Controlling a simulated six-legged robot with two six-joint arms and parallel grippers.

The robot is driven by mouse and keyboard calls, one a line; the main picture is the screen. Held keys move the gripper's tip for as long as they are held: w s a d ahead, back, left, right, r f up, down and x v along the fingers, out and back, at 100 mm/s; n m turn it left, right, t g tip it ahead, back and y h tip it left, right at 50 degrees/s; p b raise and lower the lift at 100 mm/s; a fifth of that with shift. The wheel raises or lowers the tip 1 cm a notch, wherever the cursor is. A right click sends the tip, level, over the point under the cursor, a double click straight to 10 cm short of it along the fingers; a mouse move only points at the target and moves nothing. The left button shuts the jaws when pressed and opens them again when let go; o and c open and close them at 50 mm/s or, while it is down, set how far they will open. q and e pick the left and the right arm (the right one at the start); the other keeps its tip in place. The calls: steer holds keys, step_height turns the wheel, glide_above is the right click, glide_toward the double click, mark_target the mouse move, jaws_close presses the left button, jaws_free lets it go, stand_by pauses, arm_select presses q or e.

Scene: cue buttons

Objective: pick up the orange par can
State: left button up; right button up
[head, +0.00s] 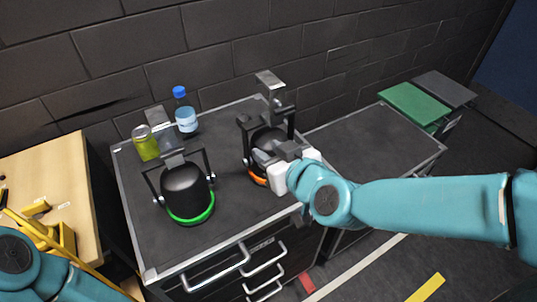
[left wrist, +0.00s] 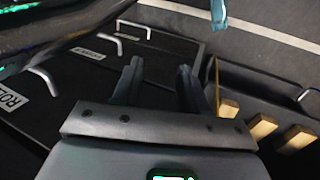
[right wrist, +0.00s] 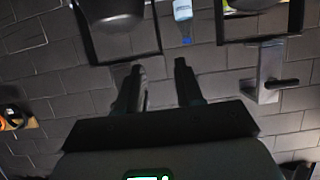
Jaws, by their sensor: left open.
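The orange par can (head: 262,142) is a black lamp with an orange ring, standing in its yoke on the dark cabinet top. My right gripper (head: 272,157) is in front of it and hides part of its body and ring. In the right wrist view, my right gripper (right wrist: 160,68) is open with nothing visible between its fingers; a dark can body, seemingly the orange par can (right wrist: 110,12), is at the upper left. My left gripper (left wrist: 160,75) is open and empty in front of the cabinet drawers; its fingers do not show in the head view.
A par can with a green ring (head: 186,190) stands left on the cabinet top (head: 235,217). A yellow-green can (head: 145,143) and a blue-capped bottle (head: 185,113) stand behind it. A wooden table (head: 40,170) is at left. Green and grey bins (head: 415,103) are at right.

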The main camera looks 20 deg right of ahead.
mark_target(243, 135)
steer(key=x, duration=0.9)
steer(key=shift+f, duration=0.15)
steer(key=shift+w+a+f, duration=0.1)
steer(key=shift+w, duration=0.1)
steer(key=x, duration=0.2)
steer(key=p+x, duration=0.1)
steer(key=x, duration=0.2)
steer(key=shift+s+f, duration=0.1)
steer(key=shift+f, duration=0.15)
steer(key=shift+r, duration=0.1)
steer(key=shift+w, duration=0.2)
steer(key=shift+c, duration=0.3)
steer(key=shift+f, duration=0.2)
steer(key=c, duration=0.5)
steer(key=shift+s+r, duration=0.1)
steer(key=shift+r, duration=0.05)
jaws_close()
arm_select(q)
steer(key=shift+d+r, duration=0.2)
steer(key=shift+r, duration=0.05)
steer(key=shift+w, duration=0.1)
